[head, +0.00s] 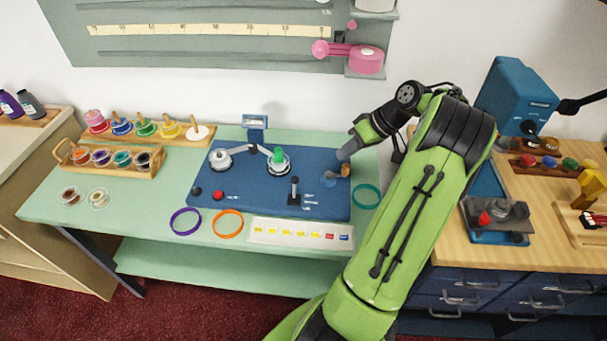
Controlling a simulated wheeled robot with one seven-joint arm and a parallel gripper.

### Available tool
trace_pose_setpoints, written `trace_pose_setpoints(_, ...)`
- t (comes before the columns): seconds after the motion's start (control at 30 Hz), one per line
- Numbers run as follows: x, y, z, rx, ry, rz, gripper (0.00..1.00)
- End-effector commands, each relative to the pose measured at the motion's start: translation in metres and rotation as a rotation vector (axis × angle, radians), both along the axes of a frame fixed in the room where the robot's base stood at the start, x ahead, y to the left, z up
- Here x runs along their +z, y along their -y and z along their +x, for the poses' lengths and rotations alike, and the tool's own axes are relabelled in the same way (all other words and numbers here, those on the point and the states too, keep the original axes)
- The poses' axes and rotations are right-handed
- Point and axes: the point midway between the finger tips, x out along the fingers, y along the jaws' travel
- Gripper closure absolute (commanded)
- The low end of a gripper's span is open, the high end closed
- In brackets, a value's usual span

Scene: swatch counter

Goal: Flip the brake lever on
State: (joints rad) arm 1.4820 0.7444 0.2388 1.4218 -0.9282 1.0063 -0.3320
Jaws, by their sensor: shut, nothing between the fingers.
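A blue winding panel (235,196) lies on the pale green counter. A small upright lever with a black grip (294,184) stands near its front middle; it looks like the brake lever, but its label is too small to read. My gripper (342,160) is shut and empty, over the panel's right side, to the right of and behind this lever and apart from it. A small brownish part (346,170) shows right beside the gripper; I cannot tell if they touch. A green spool (278,160) and a grey hub (220,159) stand at the panel's back.
A red button (218,195) and a dark knob sit at the panel's front left. Purple (185,221), orange (228,222) and teal (367,196) rings lie around the panel. A label strip (300,233) lies in front. Spool racks (110,158) stand left. A wooden bench (545,250) is right.

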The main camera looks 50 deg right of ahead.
Motion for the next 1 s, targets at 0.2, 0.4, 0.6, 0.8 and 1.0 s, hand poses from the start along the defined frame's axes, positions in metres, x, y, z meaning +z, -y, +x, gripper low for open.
trace_pose_setpoints(0.2, -0.015, -0.007, 0.008, 0.003, -0.002, 0.003, 1.00)
trace_pose_setpoints(0.4, -0.052, -0.021, 0.029, 0.003, -0.003, 0.003, 1.00)
trace_pose_setpoints(0.6, -0.087, -0.036, 0.051, 0.003, -0.003, 0.003, 1.00)
trace_pose_setpoints(0.8, -0.076, -0.065, 0.060, 0.000, -0.002, -0.001, 1.00)
trace_pose_setpoints(1.0, -0.073, -0.072, 0.062, -0.001, -0.003, 0.000, 1.00)
